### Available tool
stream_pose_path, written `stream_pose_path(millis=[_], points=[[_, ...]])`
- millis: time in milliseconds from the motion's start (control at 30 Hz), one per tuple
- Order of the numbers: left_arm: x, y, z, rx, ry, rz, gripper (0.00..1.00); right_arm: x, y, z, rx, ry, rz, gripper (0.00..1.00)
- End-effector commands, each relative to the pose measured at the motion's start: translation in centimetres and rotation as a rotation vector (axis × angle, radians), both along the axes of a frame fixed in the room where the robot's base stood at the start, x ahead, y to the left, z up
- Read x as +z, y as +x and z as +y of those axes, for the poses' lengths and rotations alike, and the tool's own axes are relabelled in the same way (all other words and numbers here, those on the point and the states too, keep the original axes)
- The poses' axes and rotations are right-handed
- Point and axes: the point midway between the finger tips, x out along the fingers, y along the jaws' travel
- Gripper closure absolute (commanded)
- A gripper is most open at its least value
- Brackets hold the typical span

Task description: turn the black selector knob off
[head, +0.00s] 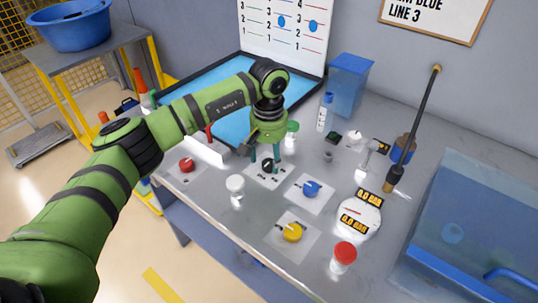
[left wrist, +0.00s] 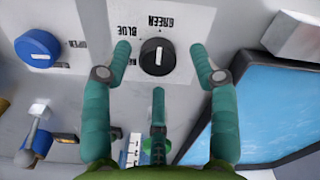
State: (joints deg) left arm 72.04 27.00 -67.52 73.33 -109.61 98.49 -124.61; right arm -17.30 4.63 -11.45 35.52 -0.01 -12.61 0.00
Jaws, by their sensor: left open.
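The black selector knob (head: 267,165) sits on a white plate on the grey bench. In the left wrist view the black knob (left wrist: 157,56) has a white pointer mark, and the plate reads GREEN and BLUE upside down. My left gripper (head: 266,160) points down over the knob. In the left wrist view its open fingers (left wrist: 160,50) stand on either side of the knob, apart from it, with a third finger below. My right gripper is not in view.
A blue knob (head: 311,188), a yellow knob (head: 292,232) and a red knob (head: 187,165) are nearby. A white-capped jar (head: 236,190), a red-capped jar (head: 343,256) and a gauge (head: 358,215) stand close. A blue tray (head: 215,95) lies behind.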

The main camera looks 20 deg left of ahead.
Motion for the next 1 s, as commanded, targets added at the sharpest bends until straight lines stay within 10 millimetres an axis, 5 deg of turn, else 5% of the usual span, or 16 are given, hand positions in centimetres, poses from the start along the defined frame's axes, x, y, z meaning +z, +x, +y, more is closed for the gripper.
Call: stream_pose_path(millis=[400, 567, 1000], points=[[-1.31, -0.01, -0.07, 0.0, -0.002, 0.0, 0.4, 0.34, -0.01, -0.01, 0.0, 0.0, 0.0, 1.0], [-1.29, -0.01, -0.08, 0.0, -0.002, 0.0, 0.96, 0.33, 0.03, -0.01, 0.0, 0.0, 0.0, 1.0], [-1.31, 0.11, 0.01, 0.052, -0.002, -0.006, 0.96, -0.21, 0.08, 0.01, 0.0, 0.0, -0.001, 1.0]])
